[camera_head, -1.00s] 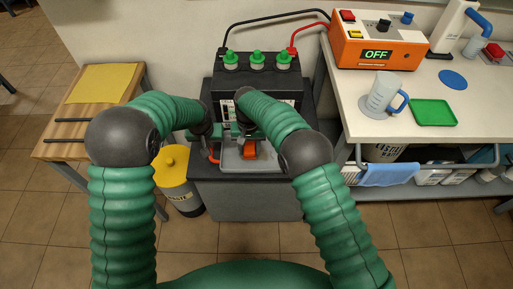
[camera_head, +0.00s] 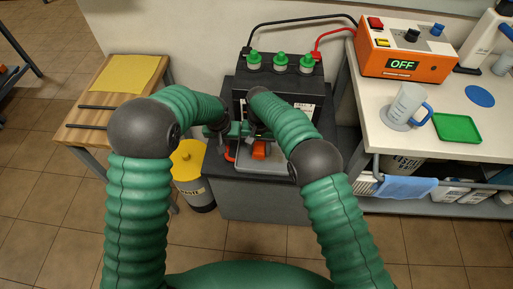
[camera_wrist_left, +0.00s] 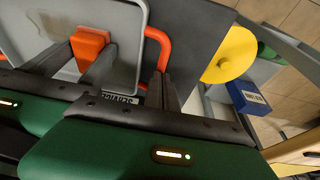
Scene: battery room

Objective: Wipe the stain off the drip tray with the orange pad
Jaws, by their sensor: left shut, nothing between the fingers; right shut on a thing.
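The drip tray (camera_head: 279,162) is a shallow grey tray with an orange handle (camera_wrist_left: 163,47) on its side, in front of the battery. It also shows in the left wrist view (camera_wrist_left: 128,62). The orange pad (camera_wrist_left: 90,42) is inside the tray, at the fingers of my right gripper (camera_wrist_left: 82,60), which is shut on it. The pad shows in the head view too (camera_head: 259,150).
The black battery (camera_head: 281,88) with green caps stands right behind the tray. A white bench (camera_head: 400,150) with a jug (camera_head: 405,105) is at right.

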